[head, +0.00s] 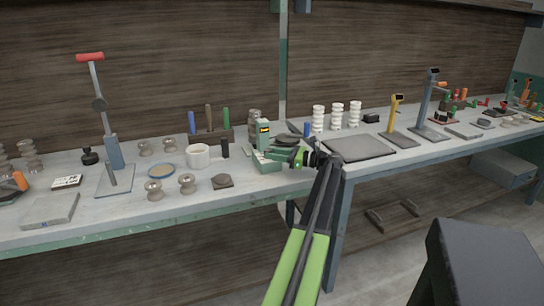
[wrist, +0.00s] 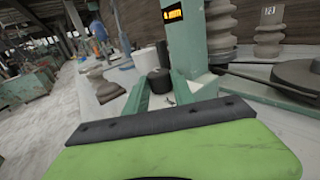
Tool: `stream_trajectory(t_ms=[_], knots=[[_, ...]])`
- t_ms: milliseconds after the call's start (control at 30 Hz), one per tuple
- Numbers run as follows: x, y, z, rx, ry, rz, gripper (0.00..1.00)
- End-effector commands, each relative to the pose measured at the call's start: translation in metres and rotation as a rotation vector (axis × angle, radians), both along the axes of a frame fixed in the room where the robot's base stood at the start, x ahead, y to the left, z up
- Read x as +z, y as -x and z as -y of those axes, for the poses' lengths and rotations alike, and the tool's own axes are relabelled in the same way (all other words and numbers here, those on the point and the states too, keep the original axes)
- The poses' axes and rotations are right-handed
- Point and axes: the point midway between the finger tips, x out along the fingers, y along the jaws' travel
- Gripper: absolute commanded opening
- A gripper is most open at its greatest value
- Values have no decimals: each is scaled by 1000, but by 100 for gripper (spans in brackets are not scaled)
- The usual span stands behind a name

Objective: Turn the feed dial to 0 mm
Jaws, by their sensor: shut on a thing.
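The green machine (head: 264,135) stands on the bench near the middle of the head view, with a small lit yellow display. In the wrist view its display (wrist: 172,14) is at the top, too small to read. A dark round knob (wrist: 160,80), which looks like the feed dial, sits between my fingertips in the wrist view. My gripper (head: 300,158) reaches the machine's right side in the head view, and its jaws (wrist: 160,88) are shut on the dial. The dial's scale and pointer cannot be made out.
A flat grey slab (head: 358,147) lies just right of the machine. White ribbed insulators (head: 336,115) stand behind. A dark stool (head: 480,262) stands in front at the right.

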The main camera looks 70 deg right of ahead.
Motion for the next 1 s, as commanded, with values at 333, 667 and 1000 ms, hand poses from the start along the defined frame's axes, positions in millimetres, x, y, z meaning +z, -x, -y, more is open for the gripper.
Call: stream_trajectory(t_ms=[333,667,1000], knots=[[0,-3,8,228,0,2,0],[0,-3,6,321,0,1,0],[0,-4,4,332,0,0,0]])
